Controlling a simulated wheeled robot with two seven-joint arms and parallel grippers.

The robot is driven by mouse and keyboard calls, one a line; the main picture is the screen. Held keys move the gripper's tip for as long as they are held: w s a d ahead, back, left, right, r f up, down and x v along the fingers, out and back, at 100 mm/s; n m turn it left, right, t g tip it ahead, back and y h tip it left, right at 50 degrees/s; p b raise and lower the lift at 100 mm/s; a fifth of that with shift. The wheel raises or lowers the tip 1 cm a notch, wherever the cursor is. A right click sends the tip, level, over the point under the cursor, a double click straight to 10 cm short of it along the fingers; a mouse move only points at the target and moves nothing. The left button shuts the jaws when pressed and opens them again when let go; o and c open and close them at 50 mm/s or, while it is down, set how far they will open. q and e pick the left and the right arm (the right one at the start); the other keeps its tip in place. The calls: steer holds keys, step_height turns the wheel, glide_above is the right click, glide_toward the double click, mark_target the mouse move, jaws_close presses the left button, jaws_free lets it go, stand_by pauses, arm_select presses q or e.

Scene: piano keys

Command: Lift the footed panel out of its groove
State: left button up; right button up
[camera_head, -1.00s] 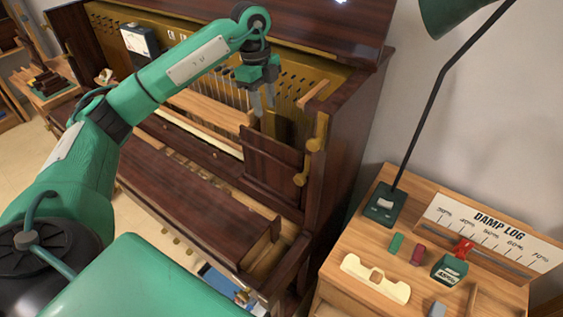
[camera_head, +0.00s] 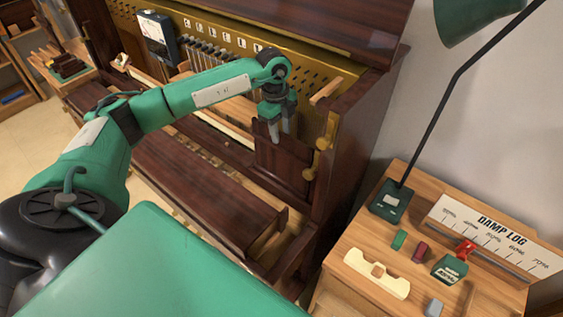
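The footed panel (camera_head: 282,170) looks to be the dark reddish-brown wooden board standing upright at the right end of the piano's open front. Its lower edge sits down in the case, and its feet and groove are hidden. My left gripper (camera_head: 280,129) points down at the panel's top edge. Its two grey fingers are apart, one in front of the other. I cannot tell whether they straddle the board or touch it. My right gripper is out of view.
The piano's right side wall (camera_head: 352,135) with brass fittings (camera_head: 323,144) stands close right of the panel. The long wooden fallboard (camera_head: 195,180) lies in front. A side table (camera_head: 345,235) with a lamp (camera_head: 388,198) and small items stands at right.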

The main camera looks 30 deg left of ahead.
arm_select(q)
steer(key=shift+d+f, duration=0.15)
steer(key=shift+f, duration=0.95)
jaws_close()
steer(key=shift+r, duration=0.1)
stand_by(0.5)
